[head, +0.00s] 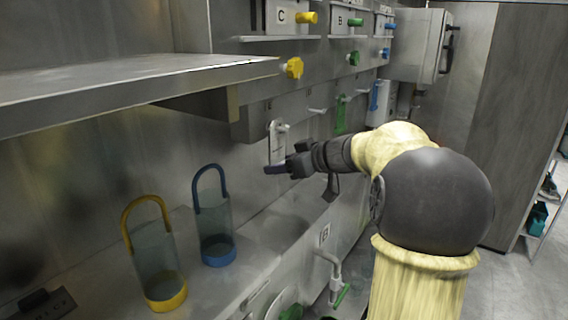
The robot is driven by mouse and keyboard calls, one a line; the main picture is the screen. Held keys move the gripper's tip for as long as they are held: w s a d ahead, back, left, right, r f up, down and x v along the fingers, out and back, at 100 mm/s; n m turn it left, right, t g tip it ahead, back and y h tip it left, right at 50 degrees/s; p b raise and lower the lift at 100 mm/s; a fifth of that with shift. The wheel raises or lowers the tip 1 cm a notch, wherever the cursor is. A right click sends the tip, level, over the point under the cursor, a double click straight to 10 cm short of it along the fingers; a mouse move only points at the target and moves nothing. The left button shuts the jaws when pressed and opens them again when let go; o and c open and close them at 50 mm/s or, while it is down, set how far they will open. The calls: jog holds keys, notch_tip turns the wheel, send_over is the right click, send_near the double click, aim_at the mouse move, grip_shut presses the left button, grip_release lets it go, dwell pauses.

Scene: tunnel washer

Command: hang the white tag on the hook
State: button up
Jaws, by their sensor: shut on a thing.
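The white tag (277,150) is upright against the grey panel below the yellow knob, with a hole near its top. A short pale hook (284,127) shows right beside the tag's top; I cannot tell whether the hole is around it. My gripper (277,169) comes in from the right and is shut on the tag's lower end. The dark fingers hide the bottom of the tag. Another pale hook (318,110) to the right is bare. A green tag (341,116) and a blue tag (375,95) hang farther along the panel.
A metal shelf (130,75) juts out at upper left. A yellow-handled container (165,292) and a blue-handled container (217,250) stand on the ledge below. A yellow knob (294,68) sticks out above the tag.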

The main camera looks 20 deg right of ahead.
dwell(0.4)
jog(key=o, duration=1)
jog(key=shift+o, duration=0.2)
jog(key=b+v, duration=0.5)
jog(key=v, duration=1.2)
jog(key=shift+s+d+b, duration=0.2)
jog(key=shift+s+b, duration=0.05)
jog(key=shift+b, duration=0.05)
